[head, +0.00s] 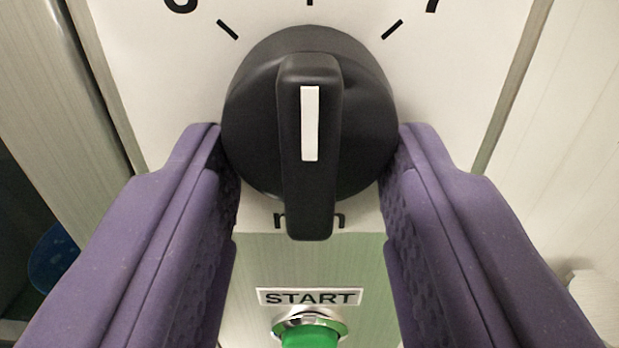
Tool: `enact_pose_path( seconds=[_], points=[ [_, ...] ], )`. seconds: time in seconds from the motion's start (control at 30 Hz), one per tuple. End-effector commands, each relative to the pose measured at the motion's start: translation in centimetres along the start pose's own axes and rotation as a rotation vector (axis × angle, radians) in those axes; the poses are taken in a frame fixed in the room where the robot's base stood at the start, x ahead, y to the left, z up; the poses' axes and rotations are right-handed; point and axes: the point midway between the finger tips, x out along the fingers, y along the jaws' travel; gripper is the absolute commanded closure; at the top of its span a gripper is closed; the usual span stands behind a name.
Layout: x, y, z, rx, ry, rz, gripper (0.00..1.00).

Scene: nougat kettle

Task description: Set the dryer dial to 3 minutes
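The black dial (265,130) fills the upper middle of the head view, on a white panel. Its raised grip bar is vertical, and the white pointer line (310,122) on it points straight up, at a tick at the top edge of the picture. My gripper (310,165) is open, with its two purple fingers on the left and right of the dial. The fingertips are close to the dial's round edge; I cannot tell whether they touch it. They are well apart from the grip bar. The dial partly hides lettering below it.
Slanted ticks flank the top one; a cut-off rounded digit is at the upper left and what looks like a 7 (432,5) at the upper right. Below the dial are a START label (309,297) and a green button (310,335). A blue object (52,258) is at the left.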

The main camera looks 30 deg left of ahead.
Motion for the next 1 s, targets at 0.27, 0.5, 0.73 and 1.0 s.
enact_pose_path(
  seconds=[0.27,0.5,0.73,1.0],
  points=[
    [-0.02,0.04,0.01,-0.007,0.000,0.001,0.86],
    [-0.05,0.23,0.08,-0.082,0.000,0.002,0.86],
    [-0.05,0.48,0.14,-0.248,-0.001,0.003,0.86],
    [-0.04,0.71,0.01,-0.481,0.000,0.001,0.86]
  ],
)
